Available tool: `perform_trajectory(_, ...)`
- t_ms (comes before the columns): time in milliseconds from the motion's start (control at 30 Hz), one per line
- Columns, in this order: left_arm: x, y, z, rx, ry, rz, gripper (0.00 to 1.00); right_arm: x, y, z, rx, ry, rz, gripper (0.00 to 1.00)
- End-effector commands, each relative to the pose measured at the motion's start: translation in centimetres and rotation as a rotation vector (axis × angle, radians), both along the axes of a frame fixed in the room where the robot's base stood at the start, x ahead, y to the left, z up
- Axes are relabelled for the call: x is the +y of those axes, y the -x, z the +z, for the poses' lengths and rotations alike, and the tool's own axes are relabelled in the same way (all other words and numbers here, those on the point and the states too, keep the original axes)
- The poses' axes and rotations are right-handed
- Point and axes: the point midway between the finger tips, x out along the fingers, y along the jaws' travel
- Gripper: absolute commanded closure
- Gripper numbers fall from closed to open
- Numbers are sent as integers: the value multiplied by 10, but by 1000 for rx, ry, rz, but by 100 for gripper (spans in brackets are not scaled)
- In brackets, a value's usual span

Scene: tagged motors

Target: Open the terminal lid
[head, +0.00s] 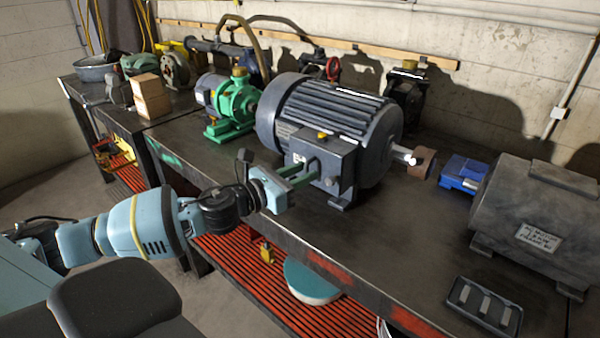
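A large dark grey motor (335,105) with cooling fins lies on the workbench in the head view. A grey terminal box (345,160) sticks out of its near side, with a small yellow piece (322,135) on its top. The lid appears to be the box's near face and looks closed. My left gripper (309,172) reaches in from the left, with its two greenish fingers apart and their tips at the front of the box. Whether the tips touch the box or the lid cannot be told. The fingers hide part of that face. My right gripper is not in view.
A green pump (232,110) stands left of the motor. A brown coupling (422,162) sits on the shaft's right end, with a blue vise-like block (462,170) and a dark grey housing (545,215) beyond. A black tray (484,305) lies near the front edge.

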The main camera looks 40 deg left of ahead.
Motion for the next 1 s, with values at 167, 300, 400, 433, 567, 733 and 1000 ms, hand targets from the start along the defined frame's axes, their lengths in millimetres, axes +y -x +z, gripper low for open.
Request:
perform_trajectory(167, -1, -1, 0, 0, 0, -1, 69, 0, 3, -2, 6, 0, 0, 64)
perform_trajectory(300, -1, -1, 0, 0, 1, 0, 71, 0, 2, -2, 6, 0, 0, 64)
perform_trajectory(400, -1, -1, 0, 0, 1, 0, 84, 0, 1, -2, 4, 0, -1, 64)
perform_trajectory(433, -1, -1, 0, 0, 1, 0, 88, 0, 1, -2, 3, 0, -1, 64)
perform_trajectory(567, 0, -1, 0, 0, 1, 0, 100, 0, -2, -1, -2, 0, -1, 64)
perform_trajectory(733, 0, -1, 0, 0, 1, 0, 100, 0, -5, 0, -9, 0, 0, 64)
perform_trajectory(1000, 1, 0, -2, 2, -1, -12, 100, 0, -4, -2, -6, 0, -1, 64)
